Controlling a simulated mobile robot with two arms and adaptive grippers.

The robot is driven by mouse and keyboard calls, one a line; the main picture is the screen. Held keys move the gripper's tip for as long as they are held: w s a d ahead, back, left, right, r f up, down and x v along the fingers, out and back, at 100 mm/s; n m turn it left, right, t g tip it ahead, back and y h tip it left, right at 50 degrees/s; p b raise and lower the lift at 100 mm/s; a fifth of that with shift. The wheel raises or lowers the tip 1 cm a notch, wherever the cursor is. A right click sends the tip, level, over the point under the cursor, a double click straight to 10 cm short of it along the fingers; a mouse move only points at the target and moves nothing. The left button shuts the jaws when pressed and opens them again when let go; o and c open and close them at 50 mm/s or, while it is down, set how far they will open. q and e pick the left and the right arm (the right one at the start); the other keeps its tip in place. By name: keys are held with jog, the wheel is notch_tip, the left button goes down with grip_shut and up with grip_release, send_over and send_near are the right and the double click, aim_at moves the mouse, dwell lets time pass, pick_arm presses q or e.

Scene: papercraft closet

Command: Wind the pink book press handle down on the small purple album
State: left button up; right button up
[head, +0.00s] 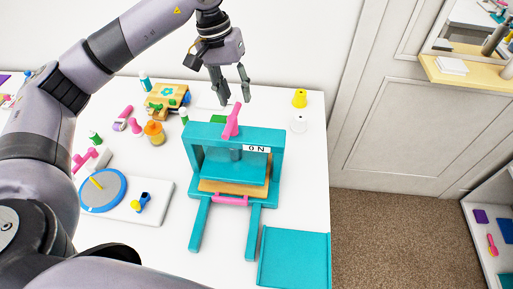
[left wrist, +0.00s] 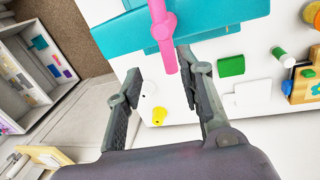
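The teal book press (head: 275,140) stands on the white table with a white "0 N" label on its crossbar. Its pink handle (head: 232,120) sticks up above the crossbar, tilted. My left gripper (head: 234,100) is just above and behind the handle, fingers pointing down and apart. In the left wrist view the pink handle (left wrist: 162,30) reaches between the spread fingers of the left gripper (left wrist: 160,62), with no clear grip on it. The teal pressing plate (head: 235,168) is above a tan board (head: 210,186) with a pink pull. I cannot make out the purple album in the press. My right gripper is not in view.
A teal flat panel (head: 295,257) lies at the front right. A yellow (head: 299,98) and a white (head: 298,124) small item stand behind right. A blue disc (head: 103,191), an orange jar (head: 154,132) and other craft items fill the left side.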

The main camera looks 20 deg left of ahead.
pick_arm(q)
jog(key=shift+r, duration=0.1)
jog(key=r+p, duration=0.1)
jog(key=r, duration=0.1)
jog(key=a+r+p, duration=0.1)
jog(key=r+p, duration=0.1)
jog(key=r, duration=0.1)
jog(key=shift+s+r, duration=0.1)
jog(key=shift+r, duration=0.25)
